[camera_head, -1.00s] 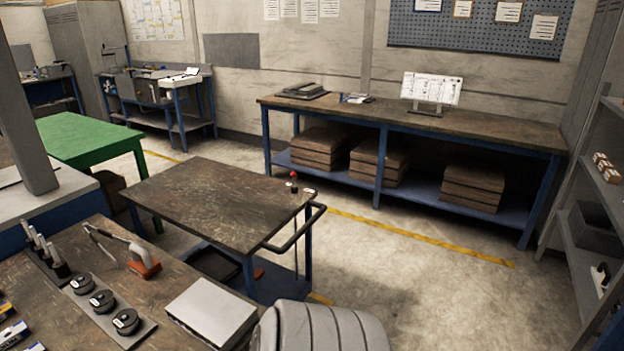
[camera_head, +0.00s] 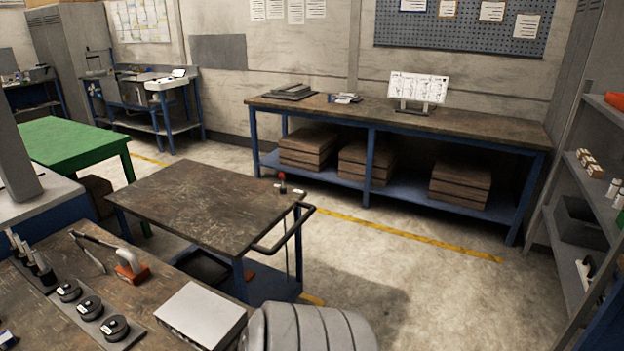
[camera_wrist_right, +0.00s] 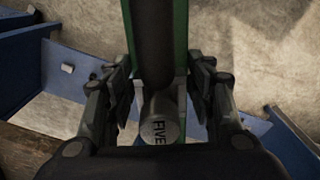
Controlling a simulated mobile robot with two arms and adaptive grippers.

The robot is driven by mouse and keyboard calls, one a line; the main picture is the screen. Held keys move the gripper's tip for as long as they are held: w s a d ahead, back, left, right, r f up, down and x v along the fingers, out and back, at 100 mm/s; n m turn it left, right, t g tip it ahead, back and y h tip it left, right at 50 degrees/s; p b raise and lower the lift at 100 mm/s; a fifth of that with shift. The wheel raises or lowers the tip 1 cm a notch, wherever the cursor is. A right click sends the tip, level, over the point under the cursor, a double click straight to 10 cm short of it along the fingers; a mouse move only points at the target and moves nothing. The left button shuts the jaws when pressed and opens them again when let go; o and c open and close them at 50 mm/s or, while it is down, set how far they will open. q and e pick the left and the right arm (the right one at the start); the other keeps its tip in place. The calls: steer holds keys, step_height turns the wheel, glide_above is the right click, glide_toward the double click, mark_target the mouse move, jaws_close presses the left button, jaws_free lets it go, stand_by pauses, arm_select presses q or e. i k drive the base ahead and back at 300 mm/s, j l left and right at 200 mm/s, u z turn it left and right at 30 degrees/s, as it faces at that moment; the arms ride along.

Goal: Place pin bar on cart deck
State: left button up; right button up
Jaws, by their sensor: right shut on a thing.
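The cart deck (camera_head: 190,205) is a dark, worn brown top on a blue frame with a black push handle at its right end, in the middle of the head view. In the right wrist view, my right gripper (camera_wrist_right: 165,105) is shut on a long green-edged thing, which I take for the pin bar (camera_wrist_right: 181,35). A dark rod runs along it, and a grey round end marked FIVE shows between the fingers. The head view shows neither this thing nor my grippers. The thing's far end runs out of the wrist picture.
A near bench holds a grey box (camera_head: 201,314), gauges (camera_head: 89,307) and an orange-based tool (camera_head: 132,272). Shelves (camera_head: 590,195) stand right.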

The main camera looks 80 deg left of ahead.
mark_target(186, 185)
steer(key=i+j+u, duration=0.15)
steer(key=u, duration=0.2)
steer(key=i+u, duration=0.35)
steer(key=i+j+u, duration=0.2)
steer(key=u, duration=0.15)
steer(key=i+u, duration=0.9)
steer(key=i, duration=0.6)
steer(key=i+u, duration=0.15)
steer(key=i, duration=0.6)
steer(key=i+l+u, duration=0.15)
steer(key=i, duration=0.6)
steer(key=i+j+u, duration=0.1)
steer(key=i+u, duration=0.35)
steer(key=i, duration=0.2)
steer(key=i+l+u, duration=0.1)
steer(key=i+u, duration=0.35)
steer(key=i, duration=0.15)
steer(key=i+j+u, duration=0.1)
steer(key=i+u, duration=0.65)
steer(key=i, duration=0.15)
steer(key=i+l+u, duration=0.2)
steer(key=i+u, duration=0.45)
steer(key=i, duration=0.3)
steer(key=i+u, duration=0.3)
steer(key=i, duration=0.35)
steer(key=i+u, duration=0.35)
steer(key=i+l+u, duration=0.1)
steer(key=u, duration=0.3)
steer(key=i+l+u, duration=0.2)
steer(key=i+u, duration=0.15)
